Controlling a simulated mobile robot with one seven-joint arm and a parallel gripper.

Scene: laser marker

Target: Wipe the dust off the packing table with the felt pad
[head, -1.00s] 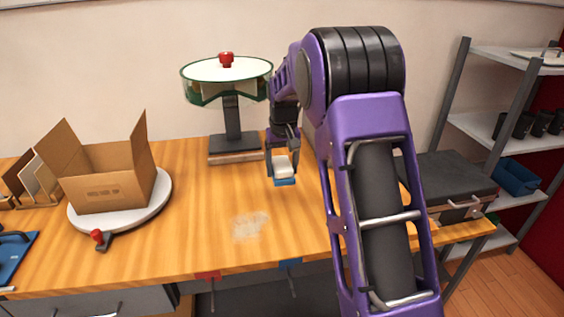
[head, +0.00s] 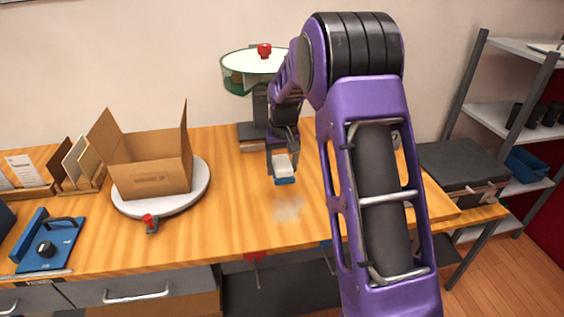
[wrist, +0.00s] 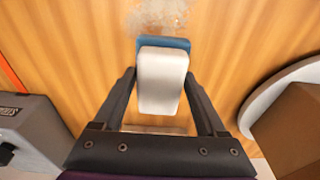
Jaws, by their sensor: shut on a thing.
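The packing table (head: 235,215) has a striped wood top. A pale patch of dust (head: 289,208) lies on it right of centre; it also shows at the top of the wrist view (wrist: 158,14). My gripper (head: 283,158) is shut on the felt pad (head: 284,170), a white block with a blue base. In the wrist view the pad (wrist: 162,80) sits between the two dark fingers (wrist: 162,92). The pad is behind the dust patch in the head view, apart from it in the picture. I cannot tell whether it touches the table.
An open cardboard box (head: 150,172) stands on a round white turntable (head: 194,192) at left. A green-rimmed round device (head: 236,85) stands at the back. A blue fixture (head: 50,245) lies at far left, and a dark case (head: 460,165) at right. Table around the dust is clear.

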